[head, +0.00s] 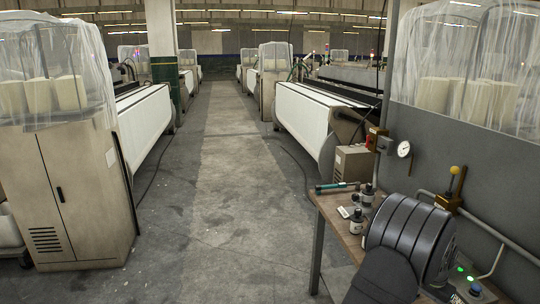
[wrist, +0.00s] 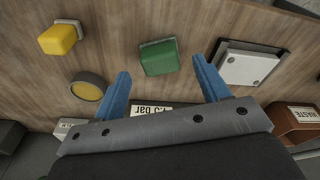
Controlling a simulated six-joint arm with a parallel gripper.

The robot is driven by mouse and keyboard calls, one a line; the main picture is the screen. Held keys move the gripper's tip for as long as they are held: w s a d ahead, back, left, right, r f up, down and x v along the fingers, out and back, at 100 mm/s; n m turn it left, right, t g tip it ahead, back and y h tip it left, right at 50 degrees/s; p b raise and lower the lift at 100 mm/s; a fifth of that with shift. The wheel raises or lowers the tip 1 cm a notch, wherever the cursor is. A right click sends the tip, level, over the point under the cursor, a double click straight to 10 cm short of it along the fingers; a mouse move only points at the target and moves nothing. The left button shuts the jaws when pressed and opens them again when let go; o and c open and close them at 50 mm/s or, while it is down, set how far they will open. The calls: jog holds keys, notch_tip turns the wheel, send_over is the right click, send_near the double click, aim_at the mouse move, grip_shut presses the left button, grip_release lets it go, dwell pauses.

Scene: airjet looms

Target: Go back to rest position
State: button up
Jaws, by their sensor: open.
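My gripper (wrist: 160,68) shows in the wrist view with its two blue fingers spread wide apart. Nothing is held between them. A green block (wrist: 158,57) on a wood-grain surface appears between and beyond the fingertips, and I see no contact with it. In the head view my dark, ribbed arm parts fill the lower right, and my gripper's fingers cannot be made out there.
The wood-grain surface also carries a yellow block (wrist: 60,39), a round dark-rimmed piece (wrist: 88,88), a white plate (wrist: 248,66) and a brown WASTE box (wrist: 298,122). In the head view, a gauge (head: 404,149) stands behind the bench (head: 335,213). The aisle (head: 225,200) is clear.

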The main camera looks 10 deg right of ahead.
notch_tip(320, 180, up, 7)
jog(key=f, duration=1.1)
jog(key=shift+w+d+f, duration=0.1)
jog(key=shift+d+f, duration=0.15)
jog(key=shift+f, duration=0.15)
jog(key=r, duration=0.2)
jog(key=s+r, duration=0.1)
jog(key=r, duration=0.2)
jog(key=shift+d+r, duration=0.1)
jog(key=s+r, duration=0.6)
jog(key=s, duration=0.4)
jog(key=w+a+f+n, duration=0.3)
jog(key=w+a, duration=0.7)
jog(key=w+a+f+n, duration=0.3)
jog(key=w+a+f, duration=0.1)
jog(key=w+a, duration=0.7)
jog(key=w+a+f+n, duration=0.2)
jog(key=w+a, duration=0.1)
jog(key=a, duration=1)
jog(key=w+a+f+n+t+y, duration=0.1)
jog(key=w+a+f+n, duration=0.2)
jog(key=a, duration=1)
jog(key=shift+w+a, duration=0.15)
jog(key=shift+a, duration=0.05)
